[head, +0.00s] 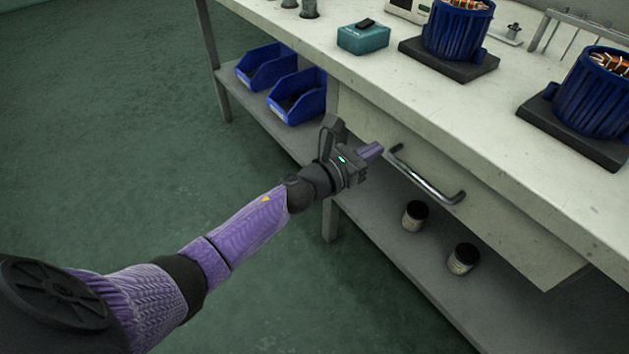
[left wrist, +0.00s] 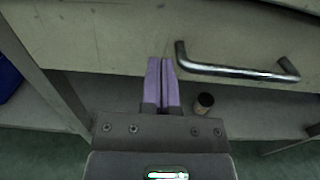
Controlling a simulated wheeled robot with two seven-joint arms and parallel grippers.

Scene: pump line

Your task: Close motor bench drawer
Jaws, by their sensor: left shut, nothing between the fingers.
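The motor bench (head: 395,88) has a pale drawer (head: 485,215) under its top, with a metal bar handle (head: 428,180). The drawer front also shows in the left wrist view (left wrist: 120,40), with the handle (left wrist: 235,72) to the right of my fingers. My left gripper (head: 372,150) is shut and empty, its purple fingers pointing at the drawer front just left of the handle. In the left wrist view the fingertips (left wrist: 161,62) overlap the lower drawer front; I cannot tell whether they touch it. How far the drawer stands out is hard to tell. My right gripper is not in view.
Two blue bins (head: 298,97) and two dark-lidded jars (head: 463,258) stand on the lower shelf (head: 375,232). Blue motors (head: 457,28) on dark bases and a teal box (head: 363,38) stand on the top. A bench leg (head: 330,218) is below my left wrist. The floor at left is clear.

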